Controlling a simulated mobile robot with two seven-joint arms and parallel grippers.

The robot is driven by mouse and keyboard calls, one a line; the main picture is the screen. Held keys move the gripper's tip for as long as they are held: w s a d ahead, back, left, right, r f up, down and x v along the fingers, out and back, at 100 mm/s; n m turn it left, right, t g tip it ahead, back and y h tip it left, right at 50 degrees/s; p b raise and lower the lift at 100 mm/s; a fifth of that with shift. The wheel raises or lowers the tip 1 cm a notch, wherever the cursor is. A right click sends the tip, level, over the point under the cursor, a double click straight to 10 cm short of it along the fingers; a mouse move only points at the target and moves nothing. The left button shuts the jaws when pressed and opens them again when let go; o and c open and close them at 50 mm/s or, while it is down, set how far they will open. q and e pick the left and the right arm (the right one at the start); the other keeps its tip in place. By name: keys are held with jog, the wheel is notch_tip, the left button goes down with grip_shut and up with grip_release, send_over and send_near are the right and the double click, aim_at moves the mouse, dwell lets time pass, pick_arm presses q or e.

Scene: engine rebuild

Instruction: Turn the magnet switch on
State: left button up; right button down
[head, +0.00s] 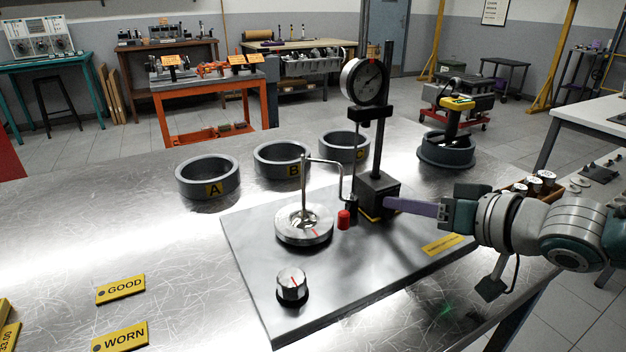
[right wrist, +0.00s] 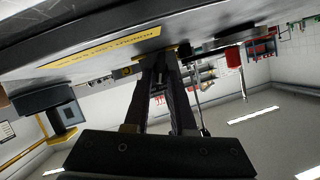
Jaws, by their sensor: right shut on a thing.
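The dial gauge stand has a black magnet base (head: 377,192) on the grey steel plate (head: 350,275). A post rises from it with a round dial gauge (head: 364,81). My right gripper (head: 390,204) reaches in from the right, with its fingertips at the base's right side. It is shut on a small part there, apparently the magnet switch, which the fingers hide. In the right wrist view, the gripper's fingers (right wrist: 161,62) come together at the base, below a yellow label strip (right wrist: 105,46). The switch's on or off position cannot be read. My left gripper is not in view.
A round metal piece (head: 304,225), a red-capped lever (head: 344,219) and a knob (head: 292,285) are on the plate. Grey rings A (head: 208,178), B (head: 282,160) and C (head: 344,147) stand behind. GOOD (head: 120,289) and WORN (head: 120,337) tags lie front left.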

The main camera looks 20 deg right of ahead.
jog(key=m+b, duration=0.1)
jog(key=m+y+b, duration=0.1)
jog(key=b, duration=0.1)
jog(key=shift+d+f, duration=0.3)
jog(key=shift+f, duration=0.05)
jog(key=shift+m+y+b, duration=0.6)
jog(key=shift+m+b, duration=0.1)
jog(key=shift+b, duration=0.3)
jog(key=shift+r, duration=0.1)
jog(key=c, duration=1)
grip_release()
jog(key=p+v, duration=0.3)
jog(key=v, duration=0.6)
jog(key=shift+s+d, duration=0.15)
jog(key=shift+s, duration=0.3)
